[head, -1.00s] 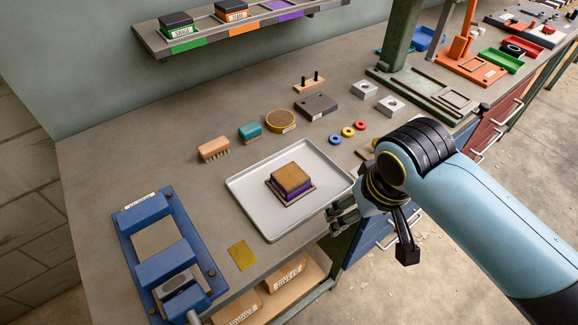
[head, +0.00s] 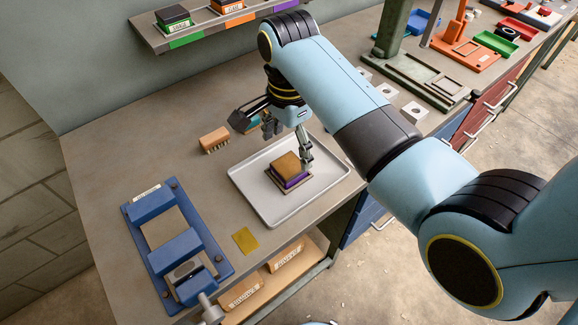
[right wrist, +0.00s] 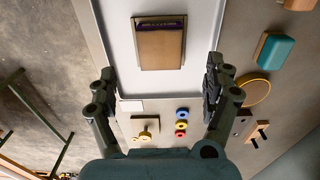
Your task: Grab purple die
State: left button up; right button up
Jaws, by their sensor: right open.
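The purple die (head: 290,168) is a block with a brown top and a purple band round its lower side. It sits on a thin dark plate on the light grey tray (head: 251,203). In the right wrist view the die (right wrist: 161,50) shows from above, with a strip of purple along its far edge. My right gripper (head: 276,138) is open and empty, over the back part of the tray. Its two fingers stand wide apart in the right wrist view (right wrist: 160,80), with the die between and beyond their tips. My left gripper is out of view.
A wooden brush (head: 214,139) lies left of my right gripper. A blue vice-like fixture (head: 176,245) stands at the left front, with a yellow sheet (head: 245,240) near it. A shelf (head: 150,38) with stamped blocks hangs behind.

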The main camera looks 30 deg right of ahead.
aim_at(288, 165)
notch_tip(288, 165, down, 6)
jog(key=shift+f+p, duration=0.1)
jog(key=shift+p, duration=0.5)
jog(key=shift+c, duration=0.3)
grip_shut()
jog(key=shift+w+r, duration=0.1)
jog(key=shift+r, duration=0.2)
